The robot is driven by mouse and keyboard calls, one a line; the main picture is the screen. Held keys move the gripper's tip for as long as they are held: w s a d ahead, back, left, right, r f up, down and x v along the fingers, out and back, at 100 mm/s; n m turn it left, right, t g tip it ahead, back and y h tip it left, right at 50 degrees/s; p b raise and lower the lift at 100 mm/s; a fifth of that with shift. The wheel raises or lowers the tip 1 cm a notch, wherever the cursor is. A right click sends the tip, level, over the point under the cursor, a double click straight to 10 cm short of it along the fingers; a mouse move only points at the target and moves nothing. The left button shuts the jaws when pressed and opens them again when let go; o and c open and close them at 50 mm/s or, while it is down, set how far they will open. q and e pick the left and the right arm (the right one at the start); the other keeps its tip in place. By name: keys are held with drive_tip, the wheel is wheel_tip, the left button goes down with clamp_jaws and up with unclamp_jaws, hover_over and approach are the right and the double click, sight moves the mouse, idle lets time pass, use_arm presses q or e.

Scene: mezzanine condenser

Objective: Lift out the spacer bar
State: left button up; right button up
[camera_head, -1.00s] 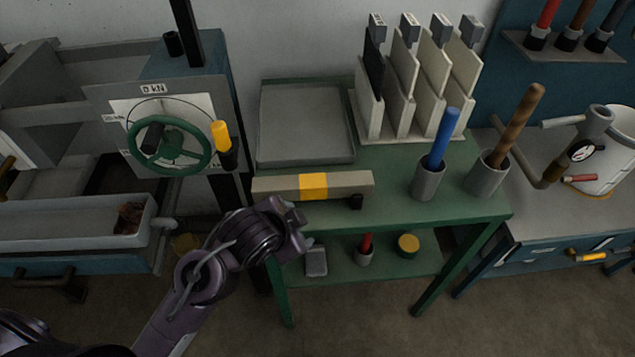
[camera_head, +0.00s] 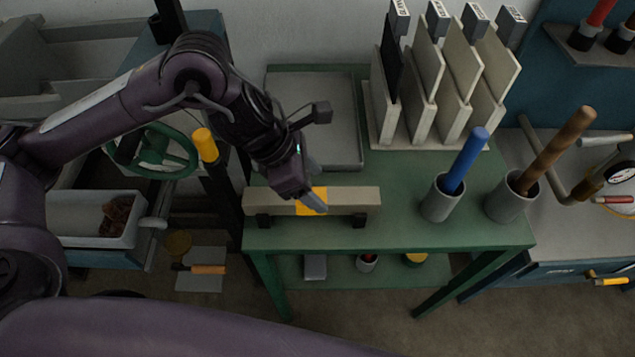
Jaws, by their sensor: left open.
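The spacer bar (camera_head: 350,200) is a long beige bar with a yellow band at its middle. It lies level on two small black supports near the front edge of the green table. My left gripper (camera_head: 313,199) comes down from the upper left and is open, with its fingers at the yellow band. The gripper hides part of the band. I cannot tell whether the fingers touch the bar. My right gripper is out of view.
A grey tray (camera_head: 344,150) lies behind the bar. A rack of upright plates (camera_head: 429,85) stands at the back. Grey cups hold a blue-handled tool (camera_head: 466,160) and a wooden-handled tool (camera_head: 555,150) to the right. A green handwheel (camera_head: 178,137) is at left, partly behind my arm.

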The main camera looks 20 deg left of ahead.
sight(339, 200)
use_arm(q)
drive_tip(key=a, duration=0.1)
drive_tip(key=a+m, duration=0.1)
drive_tip(key=a, duration=0.1)
drive_tip(key=shift+w+a+r+g+y, duration=0.1)
drive_tip(key=shift+w+a+g+y, duration=0.05)
drive_tip(key=shift+g+y, duration=0.2)
drive_tip(key=shift+f, duration=0.3)
drive_tip(key=shift+x, duration=3.45)
drive_tip(key=shift+w, duration=0.15)
clamp_jaws()
drive_tip(key=shift+r, duration=0.1)
